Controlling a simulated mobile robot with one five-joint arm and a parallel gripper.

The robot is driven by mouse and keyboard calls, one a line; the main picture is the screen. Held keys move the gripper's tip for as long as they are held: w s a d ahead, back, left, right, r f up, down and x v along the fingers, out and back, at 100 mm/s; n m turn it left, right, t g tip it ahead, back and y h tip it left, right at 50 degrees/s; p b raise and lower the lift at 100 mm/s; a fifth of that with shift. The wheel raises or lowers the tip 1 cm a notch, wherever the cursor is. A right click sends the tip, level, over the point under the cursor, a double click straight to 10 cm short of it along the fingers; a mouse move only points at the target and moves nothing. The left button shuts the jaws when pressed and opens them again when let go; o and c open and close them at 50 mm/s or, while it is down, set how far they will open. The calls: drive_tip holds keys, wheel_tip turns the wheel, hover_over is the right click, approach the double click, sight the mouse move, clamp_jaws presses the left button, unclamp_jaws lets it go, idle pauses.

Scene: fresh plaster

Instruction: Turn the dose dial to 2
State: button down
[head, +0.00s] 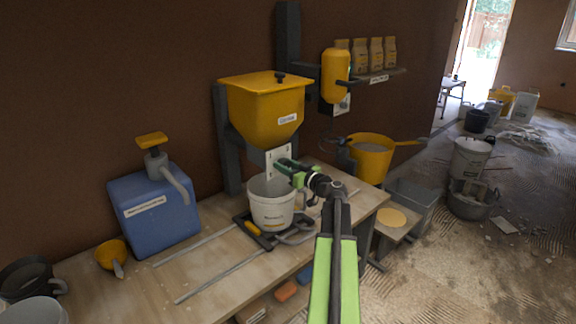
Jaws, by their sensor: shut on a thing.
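A yellow hopper (266,108) with a lid and a small white label stands at the back of the wooden bench. Below it is a pale dial plate (275,157) with small dark marks. My gripper (283,165) is at the front of this plate, shut on the dose dial. The dial itself is mostly hidden by the jaws, and its setting is too small to read. A white bucket (271,212) with a label stands under the hopper's outlet, just below my gripper.
A blue container with a pump (154,210) and a yellow scoop (112,254) stand left on the bench. Two metal rails (222,275) run along the bench top.

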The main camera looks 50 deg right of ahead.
drive_tip(key=m, duration=0.4)
drive_tip(key=shift+m, duration=0.3)
drive_tip(key=m, duration=0.3)
drive_tip(key=shift+m, duration=0.4)
drive_tip(key=m, duration=1.2)
drive_tip(key=shift+m, duration=0.3)
drive_tip(key=m, duration=0.3)
drive_tip(key=shift+m, duration=0.3)
drive_tip(key=m, duration=0.3)
drive_tip(key=shift+m, duration=2)
